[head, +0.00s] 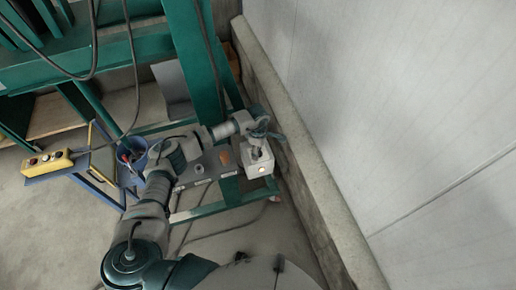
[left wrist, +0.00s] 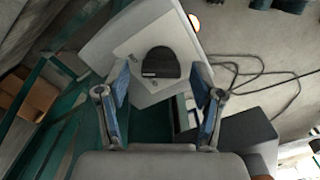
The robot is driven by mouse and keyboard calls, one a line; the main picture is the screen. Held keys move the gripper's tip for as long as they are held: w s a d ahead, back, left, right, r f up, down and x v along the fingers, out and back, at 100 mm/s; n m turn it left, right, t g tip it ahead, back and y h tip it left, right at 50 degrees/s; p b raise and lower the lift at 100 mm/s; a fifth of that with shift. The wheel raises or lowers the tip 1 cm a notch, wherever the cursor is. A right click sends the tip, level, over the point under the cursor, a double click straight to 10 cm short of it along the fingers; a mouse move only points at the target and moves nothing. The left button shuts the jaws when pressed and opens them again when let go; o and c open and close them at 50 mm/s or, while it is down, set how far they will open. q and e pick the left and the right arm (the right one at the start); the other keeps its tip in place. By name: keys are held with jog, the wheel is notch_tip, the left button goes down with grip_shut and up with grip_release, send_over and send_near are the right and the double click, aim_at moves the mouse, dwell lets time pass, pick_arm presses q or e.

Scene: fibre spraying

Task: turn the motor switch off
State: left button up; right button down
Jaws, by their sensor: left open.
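The motor switch is a light grey box (head: 259,166) on the green frame beside the low concrete wall. In the left wrist view the box (left wrist: 105,45) fills the upper middle, tilted, with a dark rounded knob (left wrist: 161,62) on a pale plate. A small lit lamp (head: 263,169) shows on the box in the head view. My left gripper (head: 262,138) is over the box. In the left wrist view its two blue-padded fingers (left wrist: 160,84) are spread to either side of the knob, with visible gaps. I cannot tell how near the fingertips are in depth. My right gripper is not in view.
A concrete ledge (head: 305,170) and a pale wall (head: 420,120) run close on the right. The green frame (head: 195,50) stands behind. A blue bucket (head: 133,160) and a yellow button box (head: 47,162) are at left. Cables (left wrist: 255,75) lie on the floor.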

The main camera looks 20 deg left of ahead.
pick_arm(q)
jog(key=shift+d, duration=0.1)
jog(key=c, duration=1.1)
jog(key=shift+c, duration=0.2)
jog(key=shift+n, duration=0.3)
jog(key=n, duration=0.2)
jog(key=shift+n+b, duration=0.3)
jog(key=shift+n, duration=0.1)
jog(key=n, duration=0.3)
jog(key=shift+r+n, duration=0.1)
jog(key=shift+n, duration=0.2)
jog(key=n, duration=0.3)
jog(key=shift+n, duration=1.9)
jog(key=shift+r, duration=0.1)
